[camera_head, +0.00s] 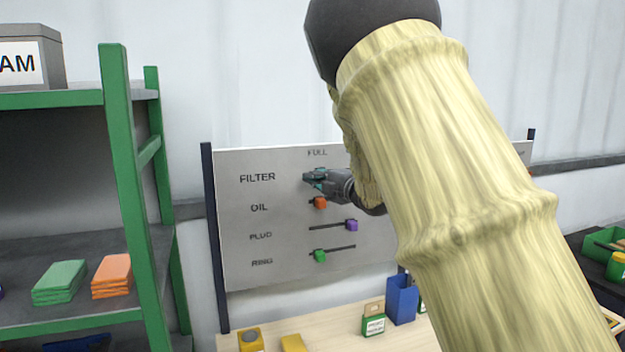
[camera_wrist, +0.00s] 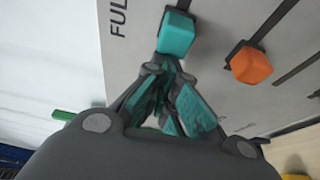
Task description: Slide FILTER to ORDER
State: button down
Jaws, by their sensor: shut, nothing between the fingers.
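The label board (camera_head: 285,215) stands upright and has a FILTER row at the top, with FULL written above its left part. The FILTER slider is a teal block, clear in the wrist view (camera_wrist: 177,34), at the FULL end of its dark slot. In the head view, teal shows at the end of the FILTER row, but I cannot separate slider from fingertips there. My gripper (camera_head: 318,180) is shut and empty. In the wrist view its fingertips (camera_wrist: 167,66) are just below the block; I cannot tell whether they touch it. My arm hides the board's right part, and no ORDER label is readable.
Below are an orange OIL slider (camera_head: 320,202) at left, a purple PLUG slider (camera_head: 352,225) at right and a green RING slider (camera_head: 320,256) at left. A green shelf (camera_head: 125,150) stands left. A blue bin (camera_head: 402,300) stands on the table under the board.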

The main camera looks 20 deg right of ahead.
jog(key=d+b, duration=0.3)
jog(key=d, duration=0.8)
jog(key=shift+w, duration=0.2)
jog(key=shift+r, duration=0.1)
jog(key=shift+a, duration=0.1)
jog(key=a+b, duration=0.2)
jog(key=a, duration=0.2)
jog(key=b+v, duration=0.3)
jog(key=v, duration=0.7)
jog(key=shift+b, duration=0.3)
